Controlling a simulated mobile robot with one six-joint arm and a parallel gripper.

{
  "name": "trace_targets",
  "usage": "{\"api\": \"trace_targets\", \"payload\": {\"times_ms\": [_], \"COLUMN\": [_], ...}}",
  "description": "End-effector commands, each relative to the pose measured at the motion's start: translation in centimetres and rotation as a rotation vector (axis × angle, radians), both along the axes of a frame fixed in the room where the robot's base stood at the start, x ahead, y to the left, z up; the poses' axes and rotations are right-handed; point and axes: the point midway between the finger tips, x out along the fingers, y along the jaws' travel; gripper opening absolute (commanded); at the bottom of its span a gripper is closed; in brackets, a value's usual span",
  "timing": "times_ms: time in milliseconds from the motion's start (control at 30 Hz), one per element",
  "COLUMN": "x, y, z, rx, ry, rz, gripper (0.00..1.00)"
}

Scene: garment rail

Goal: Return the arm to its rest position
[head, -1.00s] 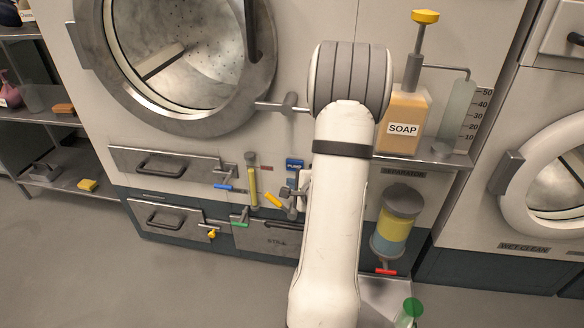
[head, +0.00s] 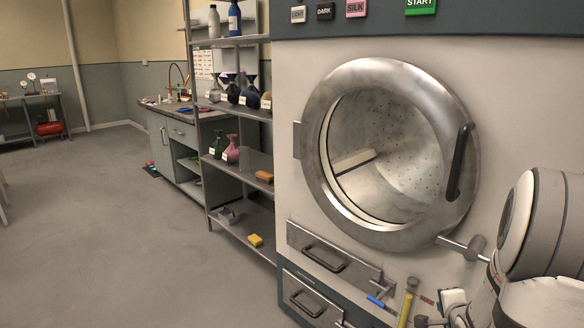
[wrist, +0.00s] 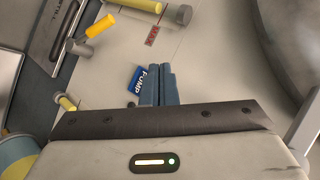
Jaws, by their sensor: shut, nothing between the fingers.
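My gripper (wrist: 161,87) shows in the wrist view. Its two blue-grey fingers are together with nothing between them. They point toward the machine's front panel, beside a blue label reading PUMP (wrist: 137,79). I cannot tell whether the fingertips touch the panel. In the head view my arm (head: 540,225) is at the lower right, bent in front of the machine, and its lower part is cut off by the frame. I cannot make out the fingers clearly there.
The washing machine's round door (head: 390,145) is close to my arm, with drawers (head: 325,258) below. A yellow-handled valve (wrist: 100,26) and a yellow cylinder (wrist: 140,5) are near my gripper. A shelf rack (head: 250,160) stands left of the machine. Open floor (head: 130,240) lies farther left.

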Motion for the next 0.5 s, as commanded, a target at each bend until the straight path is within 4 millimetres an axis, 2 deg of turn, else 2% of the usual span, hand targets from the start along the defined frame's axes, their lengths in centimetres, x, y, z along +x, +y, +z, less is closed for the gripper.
{"api": "trace_targets", "payload": {"times_ms": [33, 100, 267, 367, 500], "x": [0.2, -0.3, -3.0, -5.6, -10.2], "y": [1.8, 3.9, 9.5, 13.5, 19.2], "z": [4.9, 8.3, 15.8, 20.2, 25.6], "rx": [-0.097, -0.216, -0.425, -0.518, -0.607], "ry": [0.065, 0.171, 0.403, 0.528, 0.656], "rz": [0.061, 0.145, 0.384, 0.576, 0.889], "gripper": [0.00, 0.00, 0.00, 0.00, 0.00]}}
